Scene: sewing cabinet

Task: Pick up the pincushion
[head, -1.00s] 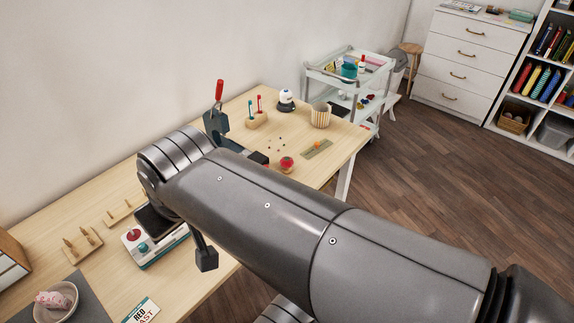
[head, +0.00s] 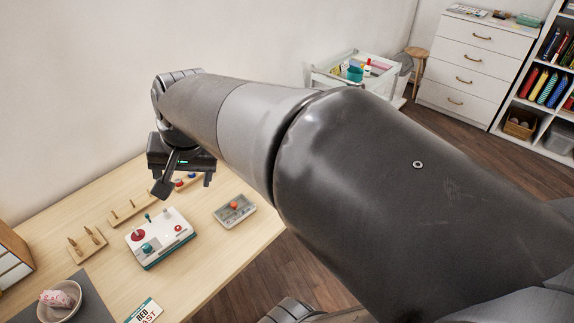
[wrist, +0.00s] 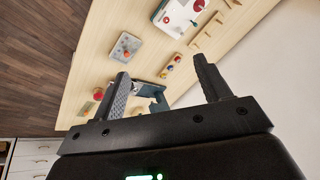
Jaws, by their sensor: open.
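A pink, patterned rounded thing (head: 58,299), possibly the pincushion, sits in a shallow bowl (head: 75,313) at the near left of the table in the head view. A small red thing (wrist: 98,94) lies on the table in the wrist view; I cannot tell whether it is a pincushion. My gripper (head: 187,183) is open and empty, above the table behind the white toy-like machine (head: 160,238) and well away from the bowl. It also shows in the wrist view (wrist: 160,70), its fingers wide apart. My arm hides the table's far end in the head view.
Wooden peg racks (head: 88,244) stand left of the machine. A grey tray with an orange ball (head: 234,205) lies to its right. A card (head: 143,311) lies at the front edge. A small drawer unit (head: 12,262) stands at the left. Bare table lies between these.

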